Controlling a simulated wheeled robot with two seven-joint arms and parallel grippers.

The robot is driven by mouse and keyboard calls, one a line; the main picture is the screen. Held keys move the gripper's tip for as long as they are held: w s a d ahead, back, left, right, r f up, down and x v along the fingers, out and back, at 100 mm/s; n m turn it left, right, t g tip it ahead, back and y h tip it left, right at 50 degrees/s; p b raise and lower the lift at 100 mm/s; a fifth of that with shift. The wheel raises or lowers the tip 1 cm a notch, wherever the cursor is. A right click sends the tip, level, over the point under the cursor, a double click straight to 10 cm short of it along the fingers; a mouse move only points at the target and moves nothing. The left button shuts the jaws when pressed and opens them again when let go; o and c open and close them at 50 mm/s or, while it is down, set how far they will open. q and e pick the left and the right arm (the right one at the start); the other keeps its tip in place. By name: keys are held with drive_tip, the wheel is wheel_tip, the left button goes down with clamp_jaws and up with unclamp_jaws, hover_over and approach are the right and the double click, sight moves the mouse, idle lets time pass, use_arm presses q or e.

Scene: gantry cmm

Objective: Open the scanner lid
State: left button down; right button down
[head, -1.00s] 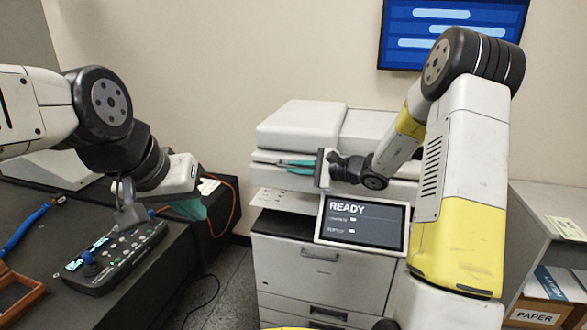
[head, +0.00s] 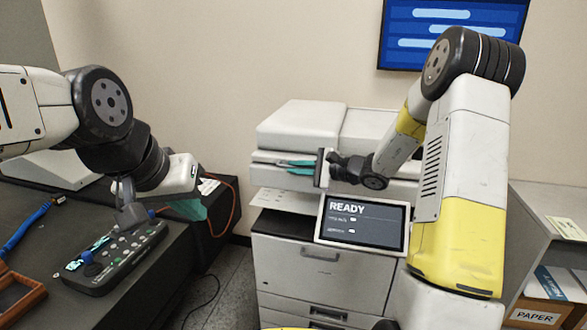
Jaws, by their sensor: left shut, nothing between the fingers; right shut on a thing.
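The scanner lid (head: 298,128) is the thick white top of the printer in the middle of the head view. It lies about level, low over the body. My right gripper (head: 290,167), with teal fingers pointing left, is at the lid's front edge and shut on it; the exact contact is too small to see. My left gripper (head: 192,208) is shut and empty over the dark table at the left, its teal fingers partly hidden behind its own housing and far from the printer.
The printer's tilted screen (head: 362,223) reads READY, just below my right gripper. A black control box (head: 115,258) lies on the dark table (head: 50,220), near a blue-handled tool (head: 25,226) and a brown tray (head: 20,298). A grey shelf (head: 540,205) stands at the right.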

idle(0.6)
drive_tip(key=w+d+r, duration=0.1)
drive_tip(key=w+r, duration=0.3)
drive_tip(key=r, duration=0.8)
drive_tip(key=w+d+r, duration=0.1)
drive_tip(key=w+r, duration=0.3)
drive_tip(key=r, duration=0.8)
drive_tip(key=w+d+r, duration=0.2)
drive_tip(key=w+r, duration=0.1)
drive_tip(key=r, duration=0.8)
drive_tip(key=shift+w+r, duration=0.4)
